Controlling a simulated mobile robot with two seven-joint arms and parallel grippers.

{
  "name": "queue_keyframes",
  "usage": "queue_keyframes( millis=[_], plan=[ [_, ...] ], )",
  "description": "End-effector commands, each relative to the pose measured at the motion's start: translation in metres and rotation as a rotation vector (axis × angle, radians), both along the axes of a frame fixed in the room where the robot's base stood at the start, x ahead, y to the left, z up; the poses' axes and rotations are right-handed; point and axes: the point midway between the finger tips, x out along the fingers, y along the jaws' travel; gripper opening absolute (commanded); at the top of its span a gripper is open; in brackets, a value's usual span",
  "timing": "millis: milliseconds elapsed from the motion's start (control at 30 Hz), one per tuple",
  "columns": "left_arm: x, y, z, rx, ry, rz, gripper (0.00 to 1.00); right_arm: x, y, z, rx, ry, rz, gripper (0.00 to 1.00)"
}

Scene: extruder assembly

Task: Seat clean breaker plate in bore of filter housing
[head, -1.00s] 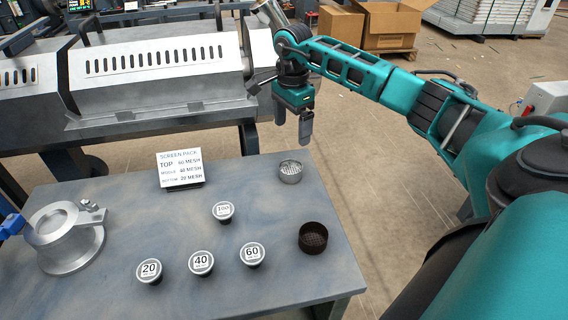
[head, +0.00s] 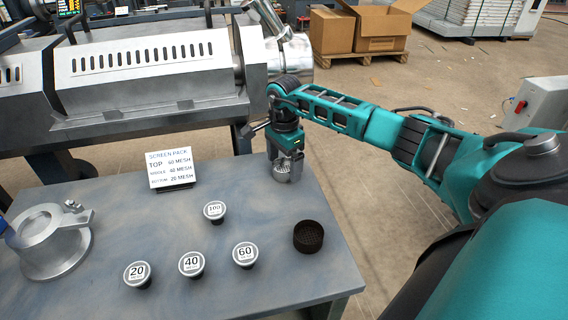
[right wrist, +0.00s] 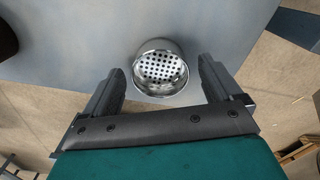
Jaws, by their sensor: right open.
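The clean breaker plate (head: 284,178) is a short silver cup with a perforated face, at the far right of the table. It also shows in the right wrist view (right wrist: 160,68). My right gripper (head: 289,164) is open over it, pointing down. In the right wrist view, the plate is between the two spread fingers, towards their tips, with gaps at both sides. The filter housing (head: 50,243) is a silver round body with a raised ring and side lug at the table's left. The inside of its bore is hard to make out. My left gripper is not in view.
A dark breaker plate (head: 308,237) sits nearer on the table. Several mesh cups, such as the one marked 60 (head: 245,254), stand mid-table, with a screen pack sign (head: 171,170) behind. The extruder (head: 150,80) lies beyond the table's far edge.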

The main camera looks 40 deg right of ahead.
Motion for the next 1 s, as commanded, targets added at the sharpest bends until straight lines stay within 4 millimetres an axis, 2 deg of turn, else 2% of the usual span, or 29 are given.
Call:
queue_keyframes(
  millis=[100,900,1000],
  plan=[
    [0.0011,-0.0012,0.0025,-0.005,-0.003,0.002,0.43,0.0001,-0.0001,0.0010,0.000,0.000,0.000,0.92],
    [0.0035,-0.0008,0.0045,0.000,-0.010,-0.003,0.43,0.0000,-0.0003,0.0013,0.000,0.000,0.000,0.15],
    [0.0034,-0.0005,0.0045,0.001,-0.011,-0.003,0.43,0.0006,-0.0004,0.0025,0.000,-0.002,0.000,0.13]
  ],
)
